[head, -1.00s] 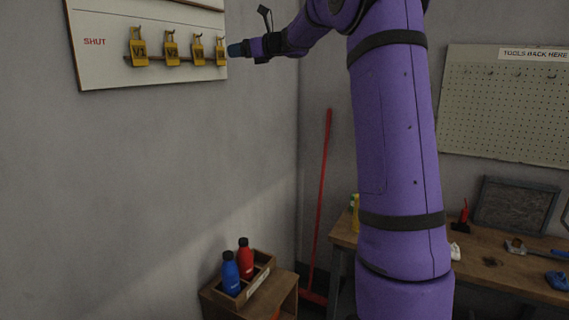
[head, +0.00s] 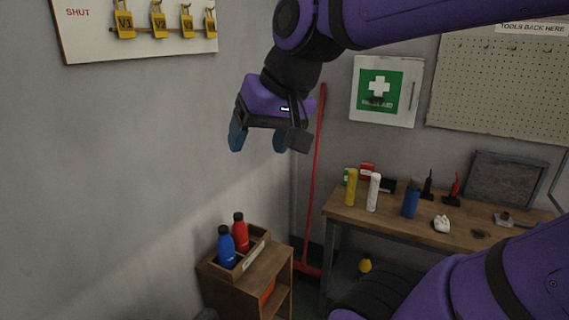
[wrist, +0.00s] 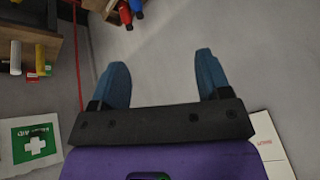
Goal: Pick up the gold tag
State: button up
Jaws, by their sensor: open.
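My gripper (head: 258,143) points down in the upper middle of the head view, in front of the wall corner. Its two blue fingers are apart with nothing between them; the wrist view also shows the open gripper (wrist: 161,62). Several yellow padlock-shaped tags hang in a row on the white board at upper left. The one marked V1 (head: 124,25) is leftmost and the one marked V2 (head: 159,26) is beside it. My gripper is below and to the right of them in the picture, apart from them. I cannot tell whether one of these is the gold tag.
A small wooden stand (head: 237,281) holds a blue bottle (head: 226,248) and a red bottle (head: 240,232). A red-handled broom (head: 314,170) leans in the corner. The workbench (head: 470,236) at right carries cans and tools. A first-aid cabinet (head: 384,118) hangs above it.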

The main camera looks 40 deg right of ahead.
jog(key=s+f+n, duration=0.1)
jog(key=s, duration=0.1)
jog(key=s+d+f+n+h, duration=0.1)
jog(key=s+f+n, duration=0.1)
jog(key=shift+s+f, duration=0.1)
jog(key=shift+f, duration=0.05)
jog(key=shift+o, duration=0.5)
jog(key=shift+s, duration=0.1)
jog(key=w+d+r+n+t+y, duration=0.15)
jog(key=w+r, duration=0.35)
jog(key=w, duration=0.6)
jog(key=w+r+n+t+y, duration=0.1)
jog(key=w+r+y, duration=0.1)
jog(key=w+r, duration=0.65)
jog(key=w+r+n+t+y, duration=0.1)
jog(key=w+r+n, duration=0.15)
jog(key=w, duration=1.05)
jog(key=m+t+y, duration=0.1)
jog(key=t, duration=0.7)
send_near(211, 20)
jog(key=shift+x, duration=4.65)
jog(key=shift+c, duration=0.2)
jog(key=c, duration=1)
